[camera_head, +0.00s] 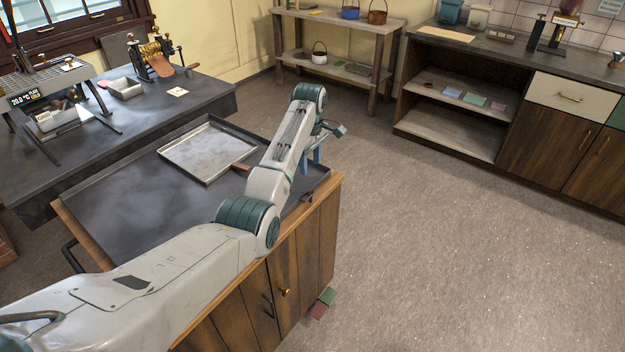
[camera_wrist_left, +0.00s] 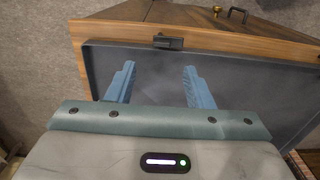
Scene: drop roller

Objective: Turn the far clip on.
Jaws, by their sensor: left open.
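A small dark clip (camera_wrist_left: 168,42) sits on the near rim of the black tray-like top (camera_wrist_left: 225,75), by the wooden edge of the cabinet. In the head view it shows as a small dark piece (camera_head: 306,197) at the right end of the top. No other clip shows clearly, as my left arm hides much of the near rim. My left gripper (camera_wrist_left: 160,68) is open and empty, its two blue fingers apart above the black top. The clip lies beyond the fingertips, apart from them. In the head view the gripper (camera_head: 314,158) is partly behind my arm. My right gripper is not in view.
A metal tray (camera_head: 205,150) with a reddish-brown piece at its near right corner lies on the black top. The cabinet (camera_head: 318,240) has a brass knob and a dark handle. A dark bench (camera_head: 130,120) stands behind. Open floor (camera_head: 440,240) lies to the right.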

